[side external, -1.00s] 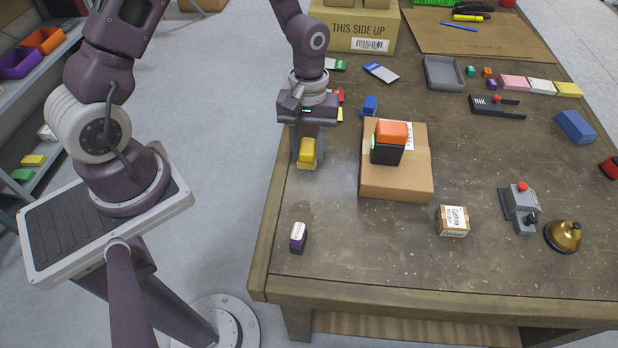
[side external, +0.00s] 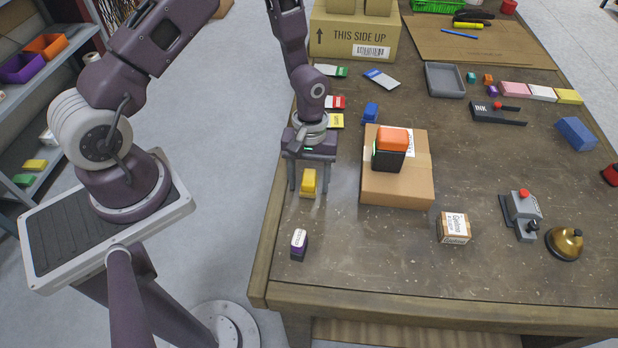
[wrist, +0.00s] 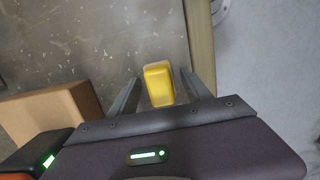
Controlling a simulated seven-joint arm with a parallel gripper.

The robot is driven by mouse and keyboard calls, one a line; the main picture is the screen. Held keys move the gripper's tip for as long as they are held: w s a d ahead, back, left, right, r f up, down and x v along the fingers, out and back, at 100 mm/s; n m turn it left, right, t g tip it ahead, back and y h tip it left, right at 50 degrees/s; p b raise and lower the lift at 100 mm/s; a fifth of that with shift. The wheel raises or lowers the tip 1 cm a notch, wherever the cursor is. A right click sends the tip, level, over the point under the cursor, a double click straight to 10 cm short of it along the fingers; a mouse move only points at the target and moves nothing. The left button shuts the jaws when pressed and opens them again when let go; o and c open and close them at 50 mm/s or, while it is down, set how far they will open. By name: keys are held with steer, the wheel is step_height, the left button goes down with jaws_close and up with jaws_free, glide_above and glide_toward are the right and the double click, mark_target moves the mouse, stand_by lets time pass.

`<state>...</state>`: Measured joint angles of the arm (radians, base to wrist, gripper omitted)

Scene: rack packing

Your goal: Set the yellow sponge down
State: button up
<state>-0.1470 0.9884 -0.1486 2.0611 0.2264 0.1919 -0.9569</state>
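The yellow sponge (side external: 308,182) is on the table near its left edge, to the left of the cardboard box. It also shows in the wrist view (wrist: 158,84), between my two fingers with a gap on each side. My gripper (side external: 308,188) is open over the sponge, with one finger to its left and one to its right. In the wrist view my fingers (wrist: 163,92) are spread and do not touch the sponge.
A flat cardboard box (side external: 398,184) stands close on the right, with an orange-topped black item (side external: 390,148) on it. A small labelled box (side external: 454,228) is farther right. The front left tabletop is mostly clear.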

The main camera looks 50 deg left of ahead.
step_height(320, 180, up, 13)
steer(key=w+a, duration=0.1)
step_height(320, 180, up, 16)
steer(key=m+t+y, duration=0.1)
steer(key=m+t, duration=0.3)
steer(key=m, duration=0.1)
glide_above(310, 171)
steer(key=s, duration=0.7)
steer(key=s+r+m+t, duration=0.2)
steer(key=s+r+m, duration=0.2)
steer(key=s, duration=0.7)
steer(key=shift+s+d+r+t, duration=0.15)
steer(key=shift+d+r+t, duration=0.15)
steer(key=shift+r, duration=0.4)
